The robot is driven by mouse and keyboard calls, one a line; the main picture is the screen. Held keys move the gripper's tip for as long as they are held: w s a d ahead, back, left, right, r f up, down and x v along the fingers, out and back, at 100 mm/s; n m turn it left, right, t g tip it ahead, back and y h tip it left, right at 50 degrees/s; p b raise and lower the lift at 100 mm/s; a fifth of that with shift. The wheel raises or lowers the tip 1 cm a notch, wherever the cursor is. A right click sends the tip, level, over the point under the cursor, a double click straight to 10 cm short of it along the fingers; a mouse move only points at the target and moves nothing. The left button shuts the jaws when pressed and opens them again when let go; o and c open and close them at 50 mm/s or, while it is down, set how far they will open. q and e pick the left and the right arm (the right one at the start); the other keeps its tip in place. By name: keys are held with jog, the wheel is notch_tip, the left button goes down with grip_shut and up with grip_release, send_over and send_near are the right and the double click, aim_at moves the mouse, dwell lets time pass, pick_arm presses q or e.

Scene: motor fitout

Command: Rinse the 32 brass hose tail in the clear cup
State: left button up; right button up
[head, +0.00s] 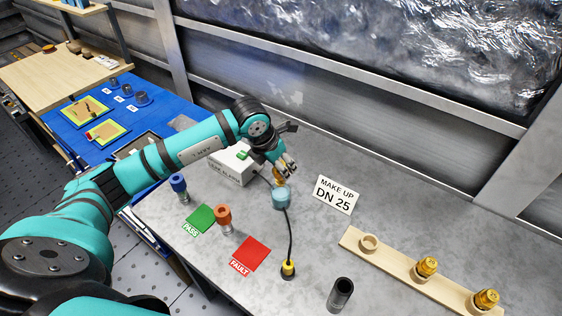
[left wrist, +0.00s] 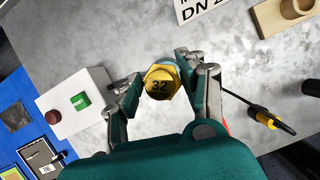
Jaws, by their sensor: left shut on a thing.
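My left gripper (head: 287,168) is shut on the brass hose tail (head: 279,180). In the left wrist view the hose tail (left wrist: 160,83) shows its hex end marked 32 between the fingers of my left gripper (left wrist: 160,82). The clear cup (head: 281,199), pale blue in look, stands on the grey bench directly below the hose tail in the head view. A sliver of the cup (left wrist: 166,63) shows behind the hose tail in the wrist view. Whether the hose tail's lower end is inside the cup I cannot tell. My right gripper is not in view.
A white box (head: 230,167) with a green button stands behind the cup. A black cable runs past the cup to a yellow-black plug (head: 288,268). Blue (head: 179,187) and orange (head: 223,214) fittings, a dark tube (head: 341,293) and a wooden rack (head: 395,259) with two brass fittings stand around.

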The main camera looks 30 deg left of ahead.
aim_at(281, 182)
pick_arm(q)
jog(key=shift+f+b, duration=0.3)
jog(key=shift+f, duration=0.55)
notch_tip(281, 182, down, 2)
jog(key=shift+f+b, duration=0.1)
jog(key=shift+b, duration=0.9)
jog(key=shift+f+b, duration=0.9)
jog(key=shift+f, duration=0.05)
jog(key=shift+f+b, duration=0.45)
jog(key=shift+f, duration=0.3)
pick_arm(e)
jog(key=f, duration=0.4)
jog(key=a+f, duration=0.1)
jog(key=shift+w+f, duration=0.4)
pick_arm(q)
jog(key=shift+r, duration=0.1)
